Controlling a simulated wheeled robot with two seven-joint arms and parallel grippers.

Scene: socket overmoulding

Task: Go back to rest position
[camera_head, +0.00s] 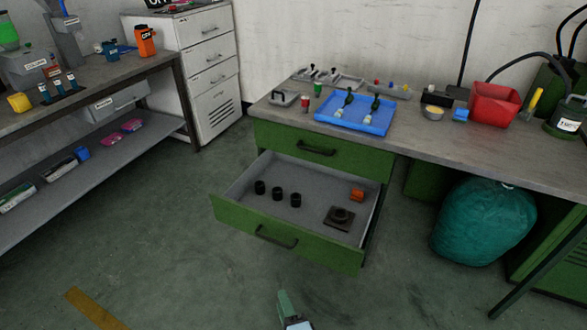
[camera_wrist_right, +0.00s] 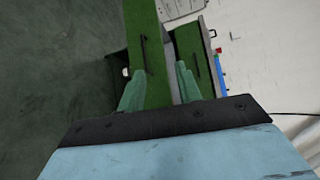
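My right gripper (camera_head: 288,306) shows at the bottom edge of the head view, in front of and below the open green drawer (camera_head: 290,239). Only a green finger and a bit of its body show there. In the right wrist view the two green fingers of the right gripper (camera_wrist_right: 160,84) stand apart with nothing between them. The drawer front (camera_wrist_right: 146,50) shows beyond them, apart from the fingers. My left gripper is in neither view.
The drawer sticks out from the bench (camera_head: 440,130) and holds several black rings (camera_head: 278,193), an orange part (camera_head: 357,195) and a dark square block (camera_head: 340,218). A blue tray (camera_head: 355,112) and a red bin (camera_head: 494,104) stand on the bench. A teal bag (camera_head: 484,222) stands right.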

